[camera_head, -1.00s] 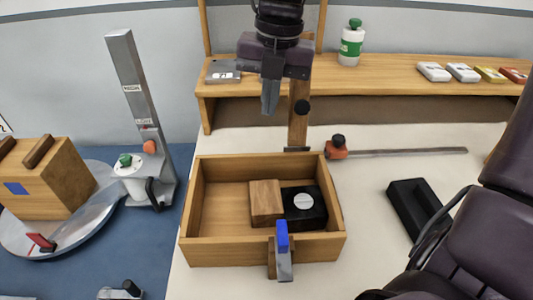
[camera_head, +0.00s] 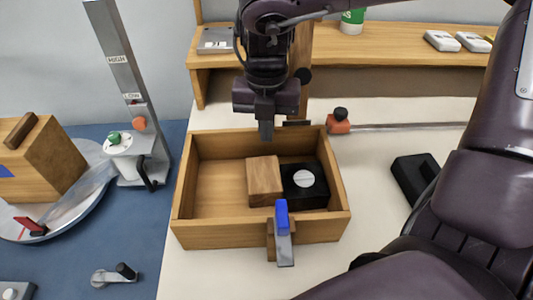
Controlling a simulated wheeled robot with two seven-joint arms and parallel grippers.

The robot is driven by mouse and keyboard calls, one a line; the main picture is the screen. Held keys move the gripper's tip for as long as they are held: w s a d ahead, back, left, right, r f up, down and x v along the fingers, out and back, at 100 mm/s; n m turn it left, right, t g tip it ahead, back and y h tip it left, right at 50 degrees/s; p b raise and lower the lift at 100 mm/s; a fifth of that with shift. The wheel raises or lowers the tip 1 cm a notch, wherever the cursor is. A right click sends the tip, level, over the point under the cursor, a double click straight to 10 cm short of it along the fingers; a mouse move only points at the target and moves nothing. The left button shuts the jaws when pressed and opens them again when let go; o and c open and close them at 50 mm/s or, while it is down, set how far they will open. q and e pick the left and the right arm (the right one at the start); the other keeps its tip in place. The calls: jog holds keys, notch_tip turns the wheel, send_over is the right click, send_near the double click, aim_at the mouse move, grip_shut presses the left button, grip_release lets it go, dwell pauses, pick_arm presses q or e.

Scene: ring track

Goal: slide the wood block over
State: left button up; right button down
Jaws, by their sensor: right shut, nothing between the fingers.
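The wood block (camera_head: 264,182) lies inside an open wooden box (camera_head: 212,234), right of its middle. A black block with a pale round disc (camera_head: 304,182) sits against or very close to its right side. My right gripper (camera_head: 266,130) points down above the box's back wall, a little behind and above the wood block. Its fingers are shut with nothing between them, and it looks apart from the block. My left gripper is not in view.
A blue-tipped clamp (camera_head: 283,230) stands at the box's front wall. The box's left part is empty. A red slider (camera_head: 339,122) on a rail is behind right, and a black tray (camera_head: 414,178) lies right. A lever stand (camera_head: 138,140) and round turntable (camera_head: 75,200) are left.

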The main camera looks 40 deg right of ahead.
aim_at(266, 159)
notch_tip(266, 159, down, 7)
jog(key=shift+r, duration=0.2)
jog(key=shift+f, duration=0.2)
jog(key=shift+s+a+b, duration=0.1)
jog(key=shift+b, duration=0.25)
jog(key=shift+s+a+f+b, duration=0.1)
jog(key=shift+s+a+b, duration=0.35)
jog(key=shift+s, duration=0.1)
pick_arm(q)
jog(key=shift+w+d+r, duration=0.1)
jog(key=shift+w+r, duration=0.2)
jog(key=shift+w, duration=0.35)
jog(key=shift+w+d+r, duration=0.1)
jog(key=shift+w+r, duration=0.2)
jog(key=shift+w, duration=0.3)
